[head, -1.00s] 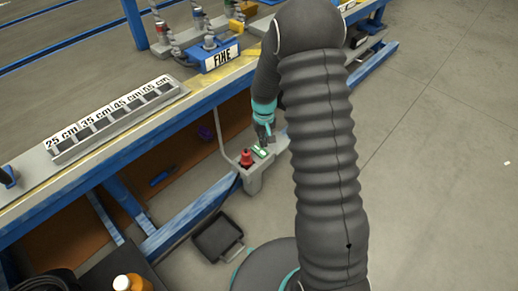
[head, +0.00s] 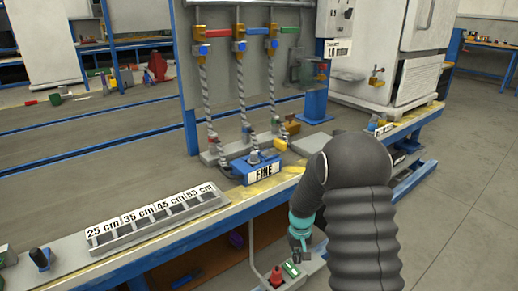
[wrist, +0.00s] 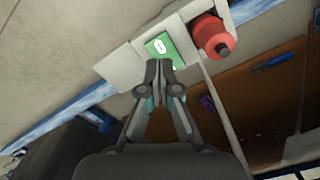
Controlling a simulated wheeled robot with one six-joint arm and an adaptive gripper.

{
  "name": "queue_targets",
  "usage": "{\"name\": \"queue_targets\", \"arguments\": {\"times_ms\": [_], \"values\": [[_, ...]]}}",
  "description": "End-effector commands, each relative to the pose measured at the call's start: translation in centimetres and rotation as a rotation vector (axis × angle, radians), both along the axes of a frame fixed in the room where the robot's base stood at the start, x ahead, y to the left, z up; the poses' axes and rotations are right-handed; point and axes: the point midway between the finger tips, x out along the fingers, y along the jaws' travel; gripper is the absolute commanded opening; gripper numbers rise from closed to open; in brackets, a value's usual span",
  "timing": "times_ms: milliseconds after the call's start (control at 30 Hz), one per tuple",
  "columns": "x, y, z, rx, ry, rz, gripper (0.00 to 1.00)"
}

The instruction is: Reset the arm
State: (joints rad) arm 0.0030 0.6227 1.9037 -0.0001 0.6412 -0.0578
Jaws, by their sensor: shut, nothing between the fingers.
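My arm rises at the right of the head view, covered in a dark ribbed sleeve. My gripper (head: 299,252) hangs past the bench's front edge, close to a grey control box (head: 316,263). In the wrist view my gripper (wrist: 160,66) is shut and empty, its fingertips together in front of the green button (wrist: 166,50) marked with a white symbol. I cannot tell whether the fingertips touch it. A red knob (wrist: 212,36) sits beside the green button on the same box.
The bench carries a slotted tray (head: 160,214) with centimetre labels and a blue block (head: 255,170) labelled FINE. Coiled hoses (head: 243,90) hang behind it. A white cabinet (head: 415,60) stands at the back right. Floor at the right is clear.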

Motion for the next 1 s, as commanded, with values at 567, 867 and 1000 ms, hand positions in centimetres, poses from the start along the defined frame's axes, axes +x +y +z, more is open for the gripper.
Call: {"name": "queue_targets", "arguments": {"times_ms": [567, 867, 1000], "values": [[-10.7, 0.0, 8.8, -0.002, 0.082, -0.035, 0.00], [-15.1, 0.0, 15.2, -0.002, 0.008, -0.045, 0.00], [-17.2, 0.0, 17.7, 0.000, -0.035, -0.048, 0.00]]}}
